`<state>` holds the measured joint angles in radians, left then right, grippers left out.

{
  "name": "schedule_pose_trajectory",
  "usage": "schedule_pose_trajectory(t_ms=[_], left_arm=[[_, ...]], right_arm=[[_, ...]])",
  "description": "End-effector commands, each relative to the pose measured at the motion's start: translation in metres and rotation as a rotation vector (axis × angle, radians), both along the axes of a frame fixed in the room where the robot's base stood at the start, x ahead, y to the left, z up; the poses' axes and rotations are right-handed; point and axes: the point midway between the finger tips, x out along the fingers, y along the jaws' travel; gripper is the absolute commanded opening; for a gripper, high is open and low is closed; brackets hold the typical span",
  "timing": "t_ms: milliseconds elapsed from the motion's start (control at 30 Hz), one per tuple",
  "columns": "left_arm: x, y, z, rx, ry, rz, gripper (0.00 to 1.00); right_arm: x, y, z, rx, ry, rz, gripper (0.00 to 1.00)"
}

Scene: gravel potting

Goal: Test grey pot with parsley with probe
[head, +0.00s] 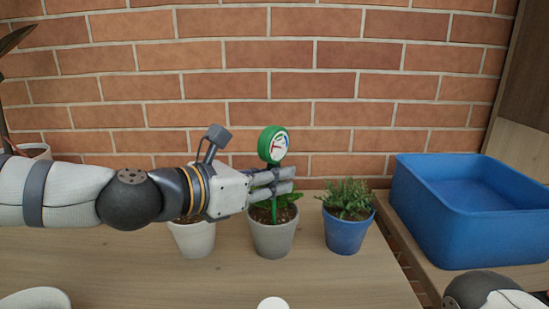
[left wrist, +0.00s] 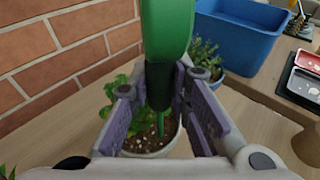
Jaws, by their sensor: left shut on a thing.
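The probe has a round green dial head (head: 273,145) with a white face and a thin green stem. My left gripper (head: 284,181) is shut on the probe just below the dial and holds it upright over the grey pot (head: 271,240). In the left wrist view the probe (left wrist: 168,30) stands between the two fingers (left wrist: 160,95), its stem reaching down to the brown soil in the pot (left wrist: 150,150). I cannot tell how deep the tip is. The leafy green parsley (left wrist: 114,98) grows beside the stem; in the head view the gripper partly hides it.
A white pot (head: 194,240) stands left of the grey pot, partly behind my left arm. A blue pot (head: 345,234) with a bushy plant stands at its right. A large blue bin (head: 470,235) is further right. A brick wall rises behind. The front table is mostly clear.

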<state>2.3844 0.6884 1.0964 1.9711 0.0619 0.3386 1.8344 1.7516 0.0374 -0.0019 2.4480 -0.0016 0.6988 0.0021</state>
Motion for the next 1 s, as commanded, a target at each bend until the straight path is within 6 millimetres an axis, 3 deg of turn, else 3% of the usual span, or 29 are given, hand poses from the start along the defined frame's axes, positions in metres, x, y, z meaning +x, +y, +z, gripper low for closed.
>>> schedule_pose_trajectory(t_ms=[767,1000], left_arm=[[0.000,0.000,-0.004,0.000,0.004,0.000,0.00],[0.000,0.000,0.017,0.000,-0.002,0.001,0.00]], right_arm=[[-0.003,0.001,-0.002,0.002,0.008,0.004,0.41],[0.005,0.001,0.009,0.004,-0.020,0.006,0.41]])
